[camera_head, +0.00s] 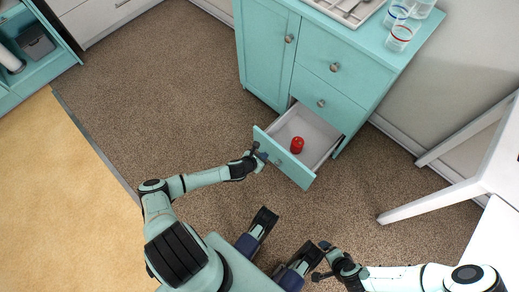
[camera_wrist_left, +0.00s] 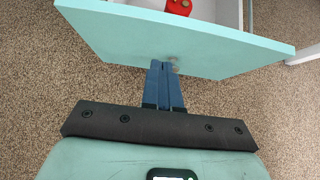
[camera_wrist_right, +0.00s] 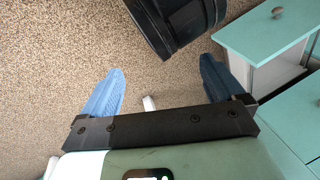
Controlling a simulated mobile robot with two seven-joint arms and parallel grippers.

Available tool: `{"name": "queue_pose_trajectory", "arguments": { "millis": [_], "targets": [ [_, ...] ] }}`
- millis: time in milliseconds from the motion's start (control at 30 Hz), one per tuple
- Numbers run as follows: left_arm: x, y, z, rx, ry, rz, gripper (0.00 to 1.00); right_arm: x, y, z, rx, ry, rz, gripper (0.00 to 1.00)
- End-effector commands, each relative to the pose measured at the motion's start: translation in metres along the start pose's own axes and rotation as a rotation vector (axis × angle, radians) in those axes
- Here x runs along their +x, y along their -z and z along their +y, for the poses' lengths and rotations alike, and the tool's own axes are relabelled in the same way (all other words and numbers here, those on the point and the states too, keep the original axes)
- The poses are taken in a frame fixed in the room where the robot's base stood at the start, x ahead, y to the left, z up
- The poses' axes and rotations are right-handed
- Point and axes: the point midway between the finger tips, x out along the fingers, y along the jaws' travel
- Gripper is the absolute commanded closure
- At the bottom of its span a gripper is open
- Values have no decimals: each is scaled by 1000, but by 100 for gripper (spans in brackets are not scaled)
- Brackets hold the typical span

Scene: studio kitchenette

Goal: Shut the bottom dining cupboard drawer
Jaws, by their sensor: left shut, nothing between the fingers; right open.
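The bottom drawer (camera_head: 312,133) of the turquoise dining cupboard (camera_head: 340,62) is pulled well out, with a small red object (camera_head: 297,145) inside. Its front (camera_wrist_left: 120,35) fills the top of the left wrist view. My left gripper (camera_head: 262,155) is shut and empty, its fingertips (camera_wrist_left: 160,68) at the drawer front close beside the knob (camera_wrist_left: 174,66). I cannot tell whether they touch. My right gripper (camera_head: 318,262) is open and empty, low and away from the drawer. In the right wrist view its fingers (camera_wrist_right: 158,85) are spread, and the drawer front (camera_wrist_right: 268,30) shows at upper right.
The two drawers above and the cupboard door (camera_head: 267,55) are closed. Glasses (camera_head: 403,30) and a tray (camera_head: 345,8) stand on top. White furniture legs (camera_head: 430,202) stand at the right. Brown carpet (camera_head: 170,90) lies clear to the left.

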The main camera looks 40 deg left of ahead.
Motion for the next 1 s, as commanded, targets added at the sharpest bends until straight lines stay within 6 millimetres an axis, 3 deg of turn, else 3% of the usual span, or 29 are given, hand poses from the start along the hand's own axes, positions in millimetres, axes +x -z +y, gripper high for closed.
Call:
{"name": "queue_pose_trajectory", "arguments": {
  "millis": [100, 300, 1000],
  "targets": [
    [28, 3, -1, 2, 1, 2, 100, 16, 19, 6, 4, -4, 53, 5],
    [48, -19, -1, 4, 2, 0, 100, 26, 33, 10, 8, -8, 94, 5],
    [59, -32, 0, 5, 1, 0, 100, 31, 32, 15, 13, -16, 91, 5]
  ]
}}
